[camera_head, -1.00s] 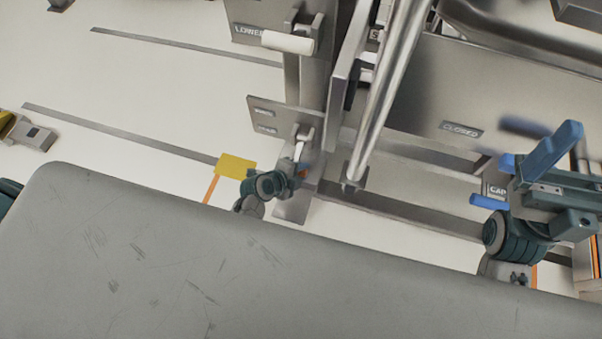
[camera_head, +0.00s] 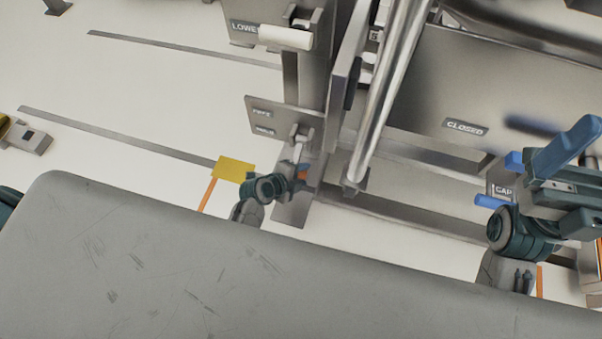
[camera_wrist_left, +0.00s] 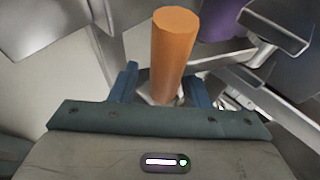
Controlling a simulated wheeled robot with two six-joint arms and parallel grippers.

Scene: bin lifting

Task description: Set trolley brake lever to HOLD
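The label plate (camera_head: 262,118) with two small labels, too small to read surely, stands at the middle of the head view. A pale lever-like part (camera_head: 299,136) is beside it. My left gripper (camera_head: 300,174) is just below, with a bit of orange at its fingers. In the left wrist view an orange six-sided handle (camera_wrist_left: 174,50) stands between the fingers of my left gripper (camera_wrist_left: 163,84). The fingers are apart on either side, with a gap on the left.
A white handle (camera_head: 285,38) beside a LOWER label sits above. A thick metal bar (camera_head: 390,95) slants down right of the plate. A panel with a CLOSED label (camera_head: 465,127) is at right. A yellow marker (camera_head: 233,169) is left of my left gripper. The pale floor at left is mostly clear.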

